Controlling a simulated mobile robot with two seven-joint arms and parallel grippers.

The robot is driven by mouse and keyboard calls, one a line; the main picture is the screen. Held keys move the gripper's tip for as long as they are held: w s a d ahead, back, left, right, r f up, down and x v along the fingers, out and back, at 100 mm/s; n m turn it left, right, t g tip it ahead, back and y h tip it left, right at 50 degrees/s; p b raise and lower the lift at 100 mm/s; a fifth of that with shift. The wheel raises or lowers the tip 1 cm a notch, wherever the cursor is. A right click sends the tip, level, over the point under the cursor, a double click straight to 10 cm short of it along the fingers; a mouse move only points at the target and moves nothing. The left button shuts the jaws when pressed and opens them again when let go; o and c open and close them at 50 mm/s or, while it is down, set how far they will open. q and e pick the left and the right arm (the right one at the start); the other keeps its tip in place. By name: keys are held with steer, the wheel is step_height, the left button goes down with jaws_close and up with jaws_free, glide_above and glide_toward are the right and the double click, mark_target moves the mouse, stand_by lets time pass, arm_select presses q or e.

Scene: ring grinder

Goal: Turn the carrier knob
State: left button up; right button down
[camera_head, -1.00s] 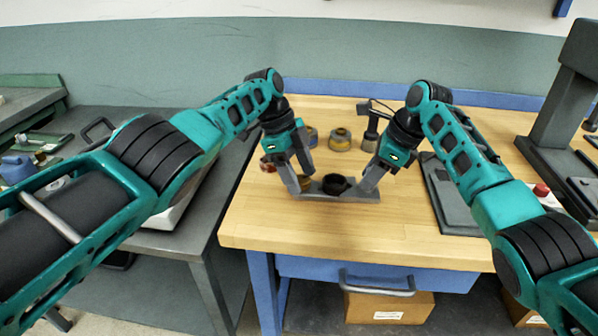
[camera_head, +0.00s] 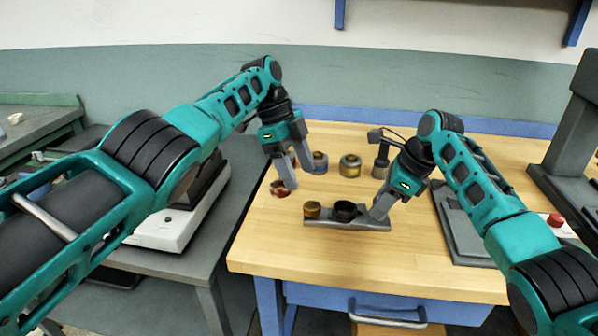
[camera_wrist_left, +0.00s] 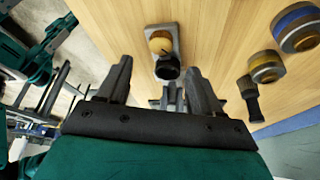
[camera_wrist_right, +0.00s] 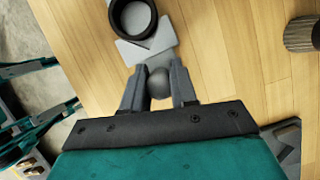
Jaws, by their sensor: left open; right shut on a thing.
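The grey carrier (camera_head: 362,223) lies on the wooden bench, with a brass-coloured knob (camera_head: 312,209) at its left end and a black ring (camera_head: 344,211) beside the knob. My right gripper (camera_head: 378,209) is shut on the carrier's right end; the right wrist view shows a rounded grey piece (camera_wrist_right: 159,83) between its fingers. My left gripper (camera_head: 298,178) is open and empty, above and left of the knob, apart from it. In the left wrist view the knob (camera_wrist_left: 160,43) shows beyond the spread fingers. The knob's turn angle cannot be told.
A reddish ring part (camera_head: 280,188), a blue-banded one (camera_head: 318,162) and a yellow-banded one (camera_head: 350,165) stand behind the carrier. A dark upright tool (camera_head: 381,160) stands behind my right gripper. A grey plate (camera_head: 462,228) lies to the right. The bench front is clear.

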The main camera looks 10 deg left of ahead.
steer(key=shift+f, duration=0.1)
arm_select(q)
steer(key=n+t+y, duration=0.1)
steer(key=n+y, duration=0.3)
steer(key=n, duration=0.3)
glide_toward(311, 205)
steer(key=f, duration=0.8)
steer(key=shift+s+d+f, duration=0.15)
steer(key=shift+s+f, duration=0.05)
steer(key=shift+f, duration=0.1)
steer(key=shift+c, duration=0.4)
steer(key=c, duration=1)
